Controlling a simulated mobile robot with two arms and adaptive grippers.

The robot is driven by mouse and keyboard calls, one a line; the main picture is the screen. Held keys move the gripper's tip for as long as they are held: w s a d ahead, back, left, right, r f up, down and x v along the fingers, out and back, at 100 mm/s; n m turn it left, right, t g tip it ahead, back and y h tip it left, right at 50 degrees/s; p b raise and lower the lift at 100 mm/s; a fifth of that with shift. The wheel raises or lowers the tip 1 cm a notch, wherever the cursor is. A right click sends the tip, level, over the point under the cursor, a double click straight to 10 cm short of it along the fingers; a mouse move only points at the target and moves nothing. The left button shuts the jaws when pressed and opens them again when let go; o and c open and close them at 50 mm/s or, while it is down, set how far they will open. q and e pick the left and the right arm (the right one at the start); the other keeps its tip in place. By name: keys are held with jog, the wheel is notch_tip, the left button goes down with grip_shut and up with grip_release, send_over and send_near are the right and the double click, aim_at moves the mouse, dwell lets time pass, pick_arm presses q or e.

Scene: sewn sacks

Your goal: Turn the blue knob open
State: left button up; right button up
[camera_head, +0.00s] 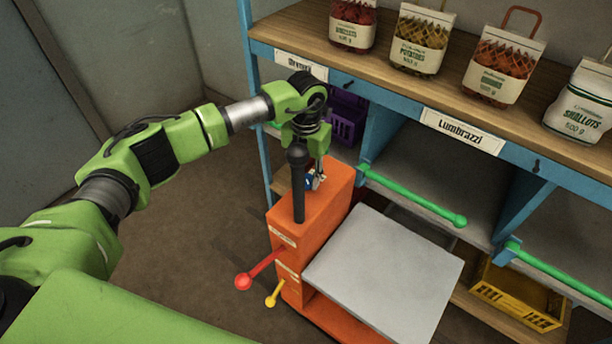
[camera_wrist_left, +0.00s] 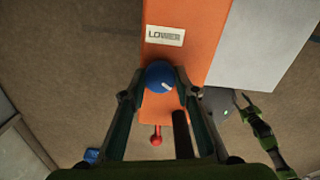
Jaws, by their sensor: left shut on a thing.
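The blue knob (camera_head: 309,183) sits on top of the orange box (camera_head: 335,186), mostly hidden by my gripper in the head view. In the left wrist view the round blue knob (camera_wrist_left: 159,74) shows clearly, with a short white mark toward its lower right. My left gripper (camera_head: 315,179) points down over the box, and its two fingers are closed on the knob from both sides. A white label reading "LOWER" (camera_wrist_left: 165,36) lies beside the knob. A green and black arm of mine, with its small gripper (camera_wrist_left: 242,100), shows at right; its finger opening is unclear.
A black post stands on the box close to my left gripper. A red lever (camera_head: 257,270) and a yellow lever (camera_head: 274,294) stick out of its front. A grey platform (camera_head: 385,270) adjoins it. The blue shelf (camera_head: 520,155) with bagged goods stands behind.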

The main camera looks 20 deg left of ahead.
pick_arm(q)
jog(key=n, duration=0.4)
jog(key=shift+w+n, duration=0.1)
jog(key=shift+n, duration=0.3)
jog(key=shift+r, duration=0.1)
dwell(0.3)
jog(key=o, duration=1.1)
notch_tip(320, 180, up, 12)
